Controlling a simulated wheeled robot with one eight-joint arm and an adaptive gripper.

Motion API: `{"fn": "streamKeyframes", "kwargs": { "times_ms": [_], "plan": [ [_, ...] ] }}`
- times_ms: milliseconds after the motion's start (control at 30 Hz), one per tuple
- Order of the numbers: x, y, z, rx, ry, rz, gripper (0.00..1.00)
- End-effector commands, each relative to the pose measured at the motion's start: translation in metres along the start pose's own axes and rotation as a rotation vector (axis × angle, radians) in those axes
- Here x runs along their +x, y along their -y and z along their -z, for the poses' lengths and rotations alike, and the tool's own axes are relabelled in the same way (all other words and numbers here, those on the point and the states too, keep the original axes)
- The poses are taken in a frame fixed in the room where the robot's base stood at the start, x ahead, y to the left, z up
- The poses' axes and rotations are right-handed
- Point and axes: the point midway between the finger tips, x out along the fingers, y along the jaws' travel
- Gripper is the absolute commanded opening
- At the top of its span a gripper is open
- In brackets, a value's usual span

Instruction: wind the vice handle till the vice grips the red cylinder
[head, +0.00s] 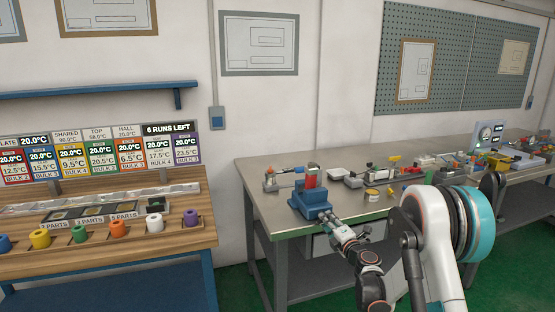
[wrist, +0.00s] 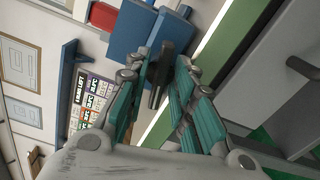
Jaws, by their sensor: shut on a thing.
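The blue vice (head: 312,205) stands at the near left corner of the grey workbench. The red cylinder (head: 311,177) sits upright at the top of the vice, by its jaws. Whether the jaws touch it I cannot tell. My gripper (head: 330,219) is at the front of the vice. In the wrist view my gripper (wrist: 166,75) has its teal fingers on either side of the dark vice handle (wrist: 158,78) and is shut on it. The blue vice body (wrist: 130,28) is just beyond, with a red piece, seemingly the cylinder (wrist: 103,16), beside it.
The grey workbench (head: 272,218) carries several small tools and parts to the right of the vice. A wooden table (head: 190,227) with coloured rings and a temperature board (head: 100,152) stands at the left, with a gap between.

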Motion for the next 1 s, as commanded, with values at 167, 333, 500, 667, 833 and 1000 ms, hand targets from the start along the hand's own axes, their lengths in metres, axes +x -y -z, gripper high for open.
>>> {"fn": "streamKeyframes", "kwargs": {
  "times_ms": [167,333,500,667,833,1000],
  "plan": [
    [-0.0008,0.001,0.0001,0.11,0.0,0.001,0.0],
    [-0.0009,0.001,0.0001,0.117,0.0,0.001,0.0],
    [-0.0009,0.001,0.0001,0.138,0.0,0.001,0.0],
    [-0.0009,0.001,0.0001,0.305,0.0,0.001,0.0],
    [-0.001,0.001,0.0001,0.483,0.0,0.001,0.0],
    [-0.001,0.001,0.0001,0.537,0.0,0.001,0.0]
  ]
}}
